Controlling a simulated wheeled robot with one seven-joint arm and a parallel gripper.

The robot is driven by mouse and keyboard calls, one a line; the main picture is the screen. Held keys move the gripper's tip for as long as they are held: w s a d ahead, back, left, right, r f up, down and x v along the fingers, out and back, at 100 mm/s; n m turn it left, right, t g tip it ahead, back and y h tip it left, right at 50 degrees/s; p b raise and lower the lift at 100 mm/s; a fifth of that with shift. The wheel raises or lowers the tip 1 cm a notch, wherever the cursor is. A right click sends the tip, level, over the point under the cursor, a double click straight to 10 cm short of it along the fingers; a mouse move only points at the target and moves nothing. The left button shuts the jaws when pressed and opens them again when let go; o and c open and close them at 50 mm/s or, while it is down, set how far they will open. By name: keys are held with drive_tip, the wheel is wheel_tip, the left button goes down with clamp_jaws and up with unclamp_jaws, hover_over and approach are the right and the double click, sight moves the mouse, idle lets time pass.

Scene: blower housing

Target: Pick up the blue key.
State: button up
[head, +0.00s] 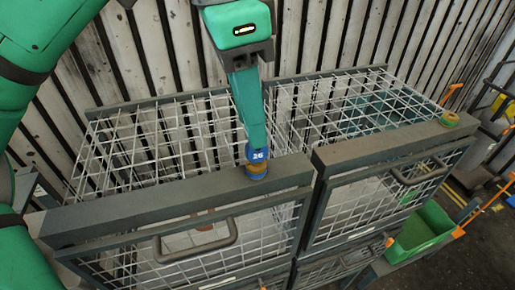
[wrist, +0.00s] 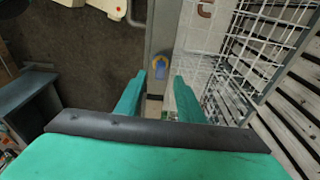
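The blue key (head: 257,154) has a rounded blue head marked 26. It stands on the grey top rail at the front of the left mesh cage, with a yellowish band and more blue below the head. My gripper (head: 257,143) is directly above it in the head view, fingers pointing down, its tips at or just over the blue head. In the wrist view the blue and yellow key (wrist: 158,70) shows between the two separated fingertips of my gripper (wrist: 168,76). Contact with the fingers cannot be made out. The key's lower part is unclear.
The left cage rail (head: 150,203) and right cage rail (head: 385,145) meet near the key. A handle (head: 195,240) sticks out in front. A slatted wall (head: 170,50) stands behind.

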sight(257, 157)
drive_tip(key=shift+w+d+f, duration=0.1)
drive_tip(key=shift+d+f, duration=0.15)
drive_tip(key=shift+f, duration=1.15)
drive_tip(key=shift+d+f, duration=0.2)
drive_tip(key=shift+f, duration=1.2)
drive_tip(key=shift+c, duration=0.7)
clamp_jaws()
